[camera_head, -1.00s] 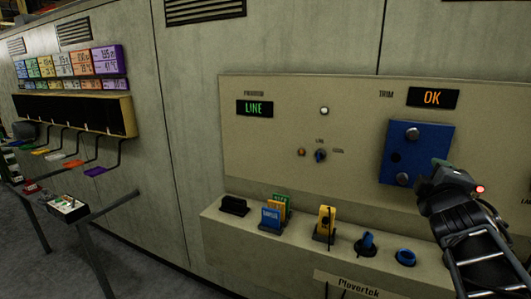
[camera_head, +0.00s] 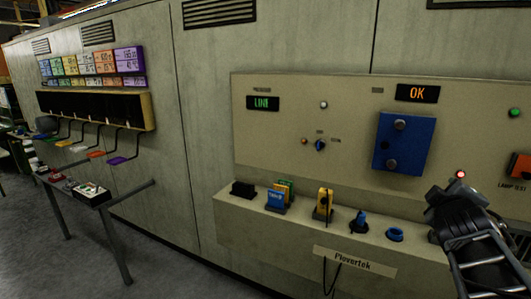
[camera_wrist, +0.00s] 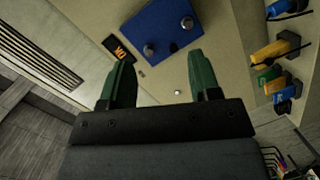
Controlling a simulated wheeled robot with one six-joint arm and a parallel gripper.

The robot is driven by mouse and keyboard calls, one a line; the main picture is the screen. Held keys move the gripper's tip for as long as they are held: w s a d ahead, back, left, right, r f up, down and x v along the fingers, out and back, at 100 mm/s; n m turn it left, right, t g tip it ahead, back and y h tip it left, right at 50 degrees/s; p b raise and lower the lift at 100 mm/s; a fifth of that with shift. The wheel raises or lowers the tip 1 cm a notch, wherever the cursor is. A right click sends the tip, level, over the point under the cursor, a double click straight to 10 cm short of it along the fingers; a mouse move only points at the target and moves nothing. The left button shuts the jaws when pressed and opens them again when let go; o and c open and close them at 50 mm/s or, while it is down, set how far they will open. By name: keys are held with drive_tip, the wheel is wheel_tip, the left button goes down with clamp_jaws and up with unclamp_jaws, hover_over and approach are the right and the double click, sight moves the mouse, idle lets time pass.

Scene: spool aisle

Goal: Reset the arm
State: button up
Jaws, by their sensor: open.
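My arm comes in at the lower right of the head view, in front of the machine panel. My gripper shows in the wrist view (camera_wrist: 160,75) with its two green fingers spread wide apart and nothing between them. Beyond the fingers is the blue plate (camera_wrist: 157,32) with round knobs. In the head view the same blue plate (camera_head: 404,142) is on the panel, up and left of my arm, apart from it. The fingertips cannot be made out in the head view.
The panel has a LINE display (camera_head: 263,103) and an OK display (camera_head: 417,93). Its ledge holds a yellow tool (camera_head: 324,204), blue and green cards (camera_head: 276,200) and a blue ring (camera_head: 395,234). A rail stand (camera_head: 115,245) is at left. Grey floor is open at lower left.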

drive_tip(key=s+a+f+m+g+y+p, duration=0.1)
drive_tip(key=s+a+f+m+g+y, duration=0.1)
drive_tip(key=a+f+m+g, duration=0.3)
drive_tip(key=s+a+f+m+g+y, duration=0.1)
drive_tip(key=s+f+m+y, duration=0.15)
drive_tip(key=f, duration=0.55)
drive_tip(key=s+a+f+g+y+p, duration=0.1)
drive_tip(key=s+a+f+g+y, duration=0.1)
drive_tip(key=a, duration=0.6)
drive_tip(key=s+a+f+g+y+p, duration=0.2)
drive_tip(key=s+a+f, duration=0.1)
drive_tip(key=a, duration=0.5)
drive_tip(key=shift+s+a+f+n, duration=0.25)
drive_tip(key=shift+s+n, duration=0.2)
drive_tip(key=shift+s, duration=0.25)
